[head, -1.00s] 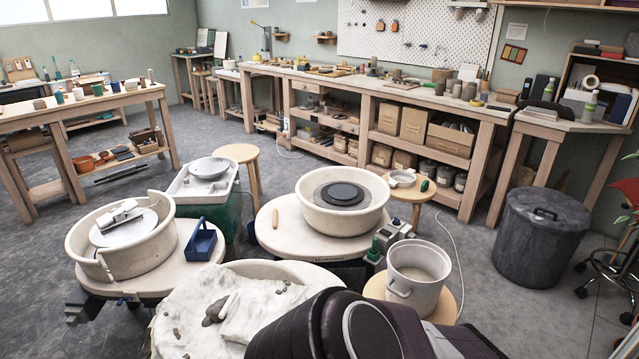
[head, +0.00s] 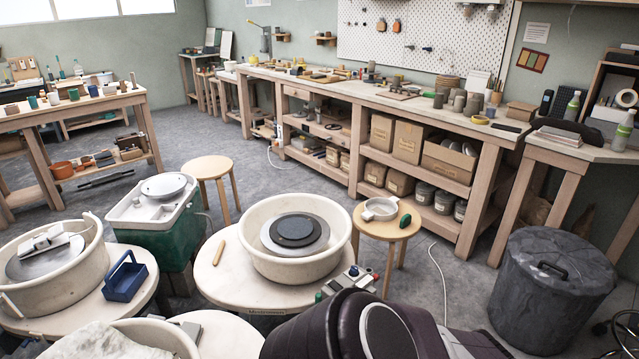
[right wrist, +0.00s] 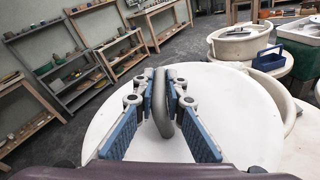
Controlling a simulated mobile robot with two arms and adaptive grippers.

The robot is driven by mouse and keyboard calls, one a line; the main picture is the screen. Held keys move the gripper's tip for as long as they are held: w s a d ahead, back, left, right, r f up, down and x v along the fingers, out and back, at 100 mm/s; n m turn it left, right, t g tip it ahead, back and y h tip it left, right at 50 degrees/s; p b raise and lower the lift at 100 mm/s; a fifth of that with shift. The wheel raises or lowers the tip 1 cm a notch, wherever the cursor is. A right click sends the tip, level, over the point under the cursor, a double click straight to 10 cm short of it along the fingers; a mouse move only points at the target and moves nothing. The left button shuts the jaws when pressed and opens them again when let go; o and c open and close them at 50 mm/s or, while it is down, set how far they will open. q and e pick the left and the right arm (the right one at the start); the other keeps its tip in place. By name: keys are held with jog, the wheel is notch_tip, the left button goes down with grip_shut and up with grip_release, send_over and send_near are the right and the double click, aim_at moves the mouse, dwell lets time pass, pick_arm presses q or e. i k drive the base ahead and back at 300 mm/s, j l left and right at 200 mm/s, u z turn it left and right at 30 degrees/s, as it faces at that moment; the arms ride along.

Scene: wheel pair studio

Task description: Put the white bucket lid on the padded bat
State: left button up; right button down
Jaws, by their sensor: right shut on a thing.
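In the right wrist view my right gripper (right wrist: 163,95) is shut on the grey upright handle of the white bucket lid (right wrist: 225,100). The lid is a broad white disc beneath the fingers, and its near edge is hidden by my wrist. I cannot make out the lid or the right gripper in the head view, where my dark arm fills the bottom middle. A grey round bat with a dark round pad (head: 296,230) lies inside the cream basin of the middle wheel (head: 262,268). Nothing rests on the pad. My left gripper is not in view.
A wooden tool (head: 219,252) lies beside the basin, with a control box (head: 350,283) at its right. A blue caddy (head: 125,277) stands by the left wheel (head: 90,258).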

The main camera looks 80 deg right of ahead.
aim_at(300, 224)
jog(key=k+l, duration=0.25)
jog(key=l, duration=0.2)
jog(key=k+l, duration=0.3)
jog(key=l, duration=0.15)
jog(key=k+l, duration=0.25)
jog(key=l, duration=0.2)
jog(key=k+l, duration=0.3)
jog(key=l, duration=0.15)
